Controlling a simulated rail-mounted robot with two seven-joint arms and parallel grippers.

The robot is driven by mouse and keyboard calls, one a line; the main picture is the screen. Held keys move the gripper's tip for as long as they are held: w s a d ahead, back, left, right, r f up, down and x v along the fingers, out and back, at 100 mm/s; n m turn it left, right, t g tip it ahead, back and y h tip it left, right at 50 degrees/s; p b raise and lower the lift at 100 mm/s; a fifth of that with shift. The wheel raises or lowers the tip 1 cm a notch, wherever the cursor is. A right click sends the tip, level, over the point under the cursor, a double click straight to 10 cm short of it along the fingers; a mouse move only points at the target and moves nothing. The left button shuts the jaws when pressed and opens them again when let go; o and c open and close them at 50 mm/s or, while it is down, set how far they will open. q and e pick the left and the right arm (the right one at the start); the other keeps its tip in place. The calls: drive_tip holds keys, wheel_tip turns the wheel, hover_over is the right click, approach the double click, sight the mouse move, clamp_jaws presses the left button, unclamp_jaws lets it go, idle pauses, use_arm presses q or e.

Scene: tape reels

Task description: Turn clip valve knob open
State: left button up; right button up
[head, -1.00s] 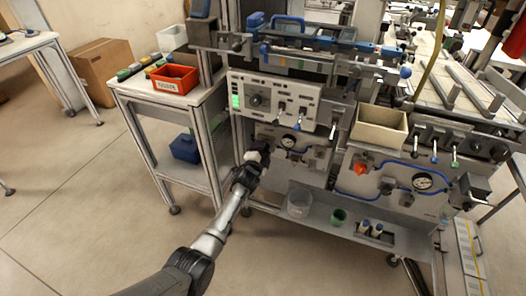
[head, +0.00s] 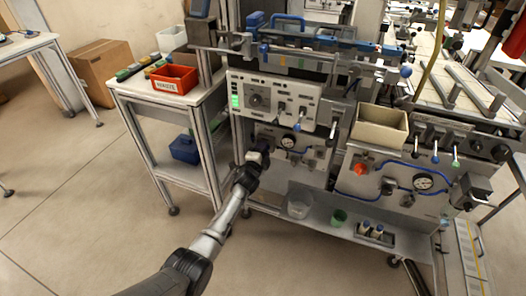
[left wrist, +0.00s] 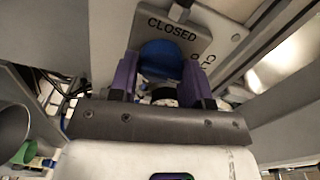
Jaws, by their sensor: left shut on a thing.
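The clip valve knob is a blue rounded knob (left wrist: 160,55) in the left wrist view, set in front of a grey plate (left wrist: 176,24) lettered CLOSED. More lettering at the plate's right edge is only partly readable. My left gripper (left wrist: 161,76) has its two purple fingers on either side of the knob and is shut on it. The knob is hidden there by the gripper. My right gripper is not in view.
A grey control box (head: 272,101) with a green light is above my left gripper. A side table (head: 150,97) with a red bin (head: 174,79) stands to the left. The floor in front is clear.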

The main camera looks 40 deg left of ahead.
use_arm(q)
drive_tip(key=o, duration=0.9)
drive_tip(key=shift+p+v, duration=3.05)
drive_tip(key=shift+v, duration=3.85)
